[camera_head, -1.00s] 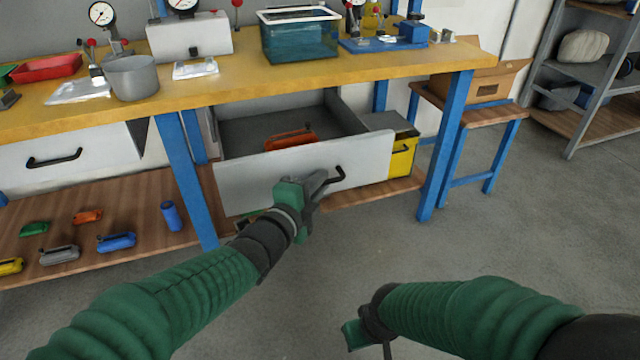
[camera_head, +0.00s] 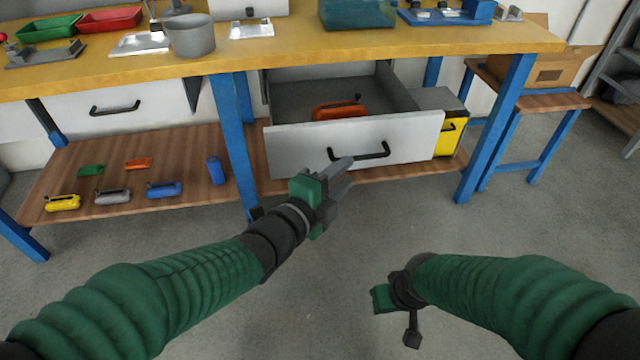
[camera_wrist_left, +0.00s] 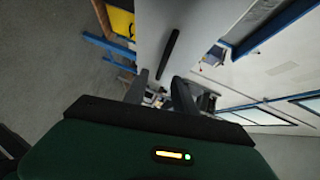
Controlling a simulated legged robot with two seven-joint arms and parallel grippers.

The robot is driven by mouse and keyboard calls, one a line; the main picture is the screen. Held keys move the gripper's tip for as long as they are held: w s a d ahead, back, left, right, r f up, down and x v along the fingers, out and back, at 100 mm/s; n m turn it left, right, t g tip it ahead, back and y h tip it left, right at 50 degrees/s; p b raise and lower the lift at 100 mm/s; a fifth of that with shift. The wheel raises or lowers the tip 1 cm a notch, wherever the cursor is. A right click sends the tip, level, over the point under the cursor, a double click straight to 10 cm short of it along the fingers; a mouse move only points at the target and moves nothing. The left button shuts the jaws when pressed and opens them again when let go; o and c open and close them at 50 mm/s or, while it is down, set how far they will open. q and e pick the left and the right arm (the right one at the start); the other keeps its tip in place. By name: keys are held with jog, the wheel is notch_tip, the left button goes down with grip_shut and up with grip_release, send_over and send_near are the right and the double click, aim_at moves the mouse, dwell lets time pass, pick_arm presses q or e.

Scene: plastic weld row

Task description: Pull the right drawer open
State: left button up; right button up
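The right drawer (camera_head: 300,150) under the bench stands pulled out, with an orange case (camera_head: 338,111) inside it. Its black bar handle (camera_head: 358,152) is on the white front. My left gripper (camera_head: 344,174) is just in front of and below the handle, apart from it. In the left wrist view the handle (camera_wrist_left: 168,54) lies ahead of the fingers (camera_wrist_left: 160,88), which are spread with nothing between them. My right gripper (camera_head: 395,315) is low in front, away from the drawer; its fingers do not show clearly.
The left drawer (camera_head: 118,112) is shut. A lower shelf (camera_head: 130,205) holds several small cases and a blue cylinder (camera_head: 215,171). A yellow bin (camera_head: 448,138) stands right of the open drawer. Blue legs (camera_head: 236,150) flank it. The floor in front is clear.

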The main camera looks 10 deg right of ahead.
pick_arm(q)
jog(key=p+v, duration=0.2)
jog(key=v, duration=0.7)
jog(key=a+f+n+g+y+p, duration=0.2)
jog(key=a+f+n+y, duration=0.4)
jog(key=a, duration=0.3)
jog(key=a+f+n+g+y+p, duration=0.1)
jog(key=a+f+n+y, duration=0.2)
jog(key=a+f+n, duration=0.35)
jog(key=s+a+f+n+g+y+p, duration=0.2)
jog(key=s+a+n+g+p, duration=0.2)
jog(key=s+a+n+g, duration=0.55)
notch_tip(320, 180, up, 35)
jog(key=n+t+p, duration=0.3)
jog(key=p, duration=3.2)
jog(key=shift+s+r, duration=0.2)
jog(key=shift+s, duration=0.15)
